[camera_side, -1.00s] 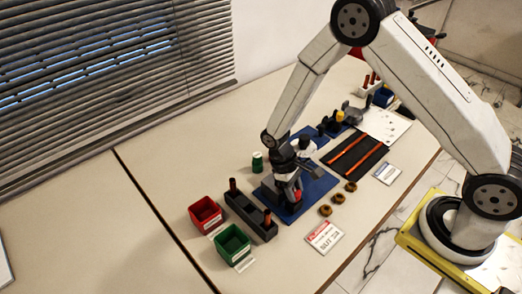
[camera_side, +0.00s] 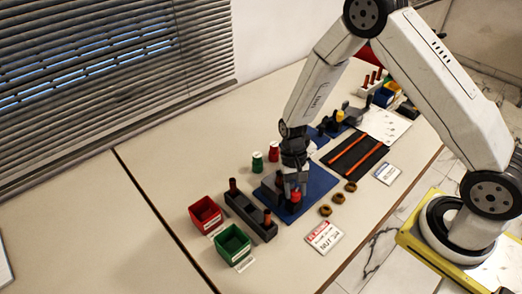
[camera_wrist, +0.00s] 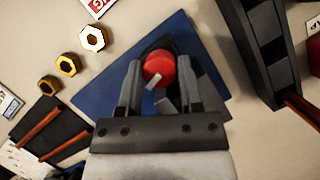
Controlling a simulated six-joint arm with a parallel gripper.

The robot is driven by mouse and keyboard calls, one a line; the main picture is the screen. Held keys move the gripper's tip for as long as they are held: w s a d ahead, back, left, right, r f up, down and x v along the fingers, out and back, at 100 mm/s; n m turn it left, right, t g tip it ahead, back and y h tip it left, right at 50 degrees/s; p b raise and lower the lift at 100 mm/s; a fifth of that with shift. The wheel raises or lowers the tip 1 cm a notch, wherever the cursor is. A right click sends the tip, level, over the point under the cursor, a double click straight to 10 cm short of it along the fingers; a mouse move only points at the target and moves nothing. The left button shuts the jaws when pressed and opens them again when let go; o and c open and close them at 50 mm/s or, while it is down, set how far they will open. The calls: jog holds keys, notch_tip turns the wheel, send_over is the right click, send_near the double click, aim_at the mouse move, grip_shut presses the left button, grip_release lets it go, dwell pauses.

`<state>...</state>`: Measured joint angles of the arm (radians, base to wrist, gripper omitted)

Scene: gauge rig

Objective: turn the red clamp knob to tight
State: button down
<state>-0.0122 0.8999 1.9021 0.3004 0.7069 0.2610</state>
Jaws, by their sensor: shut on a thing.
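The red clamp knob (camera_wrist: 158,66) is round and red, on a dark fixture on a blue base plate (camera_wrist: 100,98). A pale grey bar shows at its lower edge in the wrist view. In the side view the knob (camera_side: 296,197) is a small red spot below my gripper (camera_side: 295,186). In the wrist view my gripper (camera_wrist: 162,72) has one finger on each side of the knob and is shut on it. My gripper points down, close to upright. The fingers and wrist hide part of the fixture, and I cannot read a tight mark.
Several brass nuts (camera_side: 325,211) lie right of the plate, near a warning card (camera_side: 323,238). Small green (camera_side: 257,163) and red (camera_side: 274,152) cylinders stand behind.

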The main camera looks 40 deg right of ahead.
jog(key=shift+w, duration=0.1)
dwell(0.3)
jog(key=shift+c, duration=1.3)
grip_release()
jog(key=shift+r, duration=0.1)
jog(key=v, duration=0.7)
jog(key=shift+r, duration=0.3)
jog(key=shift+d, duration=0.1)
jog(key=shift+c, duration=1.4)
jog(key=a+n+h, duration=0.1)
jog(key=n+h, duration=0.1)
jog(key=n, duration=0.4)
jog(key=a+n+t+h, duration=0.1)
jog(key=a+n+h, duration=0.1)
jog(key=n, duration=0.4)
jog(key=s+a+n+h, duration=0.1)
jog(key=n+h, duration=0.1)
jog(key=n, duration=0.3)
jog(key=shift+s+a+f+n+t, duration=0.1)
jog(key=shift+a+f+n+t, duration=0.2)
jog(key=shift+n, duration=0.1)
